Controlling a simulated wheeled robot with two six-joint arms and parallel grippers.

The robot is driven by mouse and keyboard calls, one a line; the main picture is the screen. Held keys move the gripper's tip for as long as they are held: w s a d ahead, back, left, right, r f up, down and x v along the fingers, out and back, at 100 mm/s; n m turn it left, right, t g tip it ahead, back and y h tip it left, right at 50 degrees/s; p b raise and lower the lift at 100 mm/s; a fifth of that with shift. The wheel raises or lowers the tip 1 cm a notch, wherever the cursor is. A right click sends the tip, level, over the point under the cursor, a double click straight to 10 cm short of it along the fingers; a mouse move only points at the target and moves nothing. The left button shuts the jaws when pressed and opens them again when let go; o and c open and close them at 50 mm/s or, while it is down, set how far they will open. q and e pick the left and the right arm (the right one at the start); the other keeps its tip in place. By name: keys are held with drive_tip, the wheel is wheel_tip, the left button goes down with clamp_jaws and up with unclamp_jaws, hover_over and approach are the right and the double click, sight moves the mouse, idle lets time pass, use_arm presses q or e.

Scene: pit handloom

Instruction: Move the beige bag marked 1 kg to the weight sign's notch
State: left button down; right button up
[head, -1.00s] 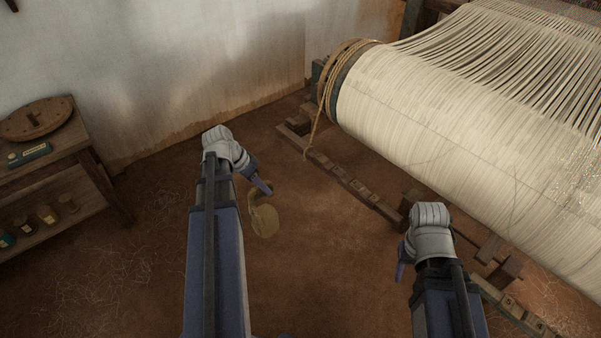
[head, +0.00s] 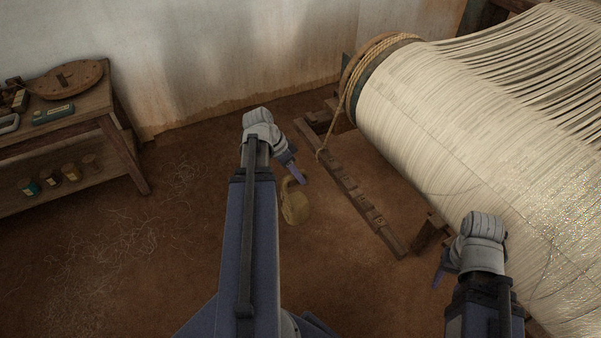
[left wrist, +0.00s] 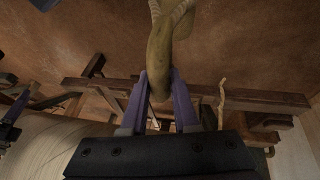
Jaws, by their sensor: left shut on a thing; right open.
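A beige bag (head: 295,206) with a loop-like top hangs from my left gripper (head: 299,178) in the head view. My left gripper is shut on its upper part and holds it above the brown floor. In the left wrist view the bag (left wrist: 160,45) sits between the two blue fingers (left wrist: 160,82). Its marking cannot be read. A notched wooden beam (head: 352,195) lies to the right of the bag, apart from it, beside the loom. My right gripper (head: 437,276) is open and empty near the cloth roll.
The loom's cream warp roll (head: 440,110) with coiled rope (head: 365,72) fills the right side. A wooden post (head: 428,234) stands near the beam's front end. A wooden shelf (head: 125,140) with small jars stands at the left.

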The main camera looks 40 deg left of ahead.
use_arm(q)
drive_tip(key=shift+w+d, duration=0.15)
drive_tip(key=shift+w, duration=0.2)
use_arm(e)
drive_tip(key=shift+w+d, duration=0.15)
drive_tip(key=shift+w, duration=0.25)
use_arm(q)
drive_tip(key=shift+w+d+f+b, duration=0.2)
drive_tip(key=shift+w+d, duration=0.8)
drive_tip(key=shift+w, duration=1.45)
drive_tip(key=shift+w+d+f+b, duration=0.15)
drive_tip(key=shift+w+d, duration=0.85)
drive_tip(key=shift+w, duration=1.4)
drive_tip(key=shift+w+d+f+b, duration=0.2)
drive_tip(key=shift+w+d, duration=0.8)
drive_tip(key=shift+w, duration=1.45)
drive_tip(key=shift+f+b, duration=1.1)
use_arm(e)
drive_tip(key=shift+f, duration=1.65)
use_arm(q)
drive_tip(key=shift+f+b, duration=0.3)
drive_tip(key=shift+b, duration=0.05)
use_arm(e)
drive_tip(key=shift+f, duration=0.3)
use_arm(q)
drive_tip(key=shift+d, duration=0.1)
